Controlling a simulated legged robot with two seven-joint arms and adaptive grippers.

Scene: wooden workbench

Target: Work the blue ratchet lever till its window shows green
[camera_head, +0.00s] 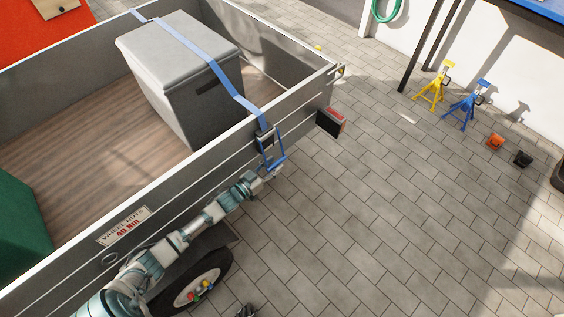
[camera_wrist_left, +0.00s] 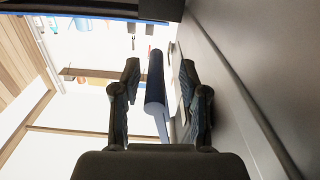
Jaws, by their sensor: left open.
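The ratchet (camera_head: 265,140) sits on the blue strap at the outside of the trailer's side wall. Its blue lever (camera_head: 273,161) hangs below it, standing out from the wall. The window's colour is too small to make out. My left gripper (camera_head: 268,172) is at the lever's lower end. In the left wrist view the left gripper (camera_wrist_left: 160,95) is open, with the blue lever's grip (camera_wrist_left: 155,80) between its two fingers and gaps at the sides. A dark shape at the bottom edge of the head view looks like the tip of my right gripper (camera_head: 245,311).
The strap (camera_head: 200,52) runs over a grey box (camera_head: 170,40) in the trailer. The side wall (camera_head: 180,185) runs close beside my left arm, above a wheel (camera_head: 195,285). A tail lamp (camera_head: 330,122) juts out at the corner. The paving (camera_head: 400,200) to the right is clear.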

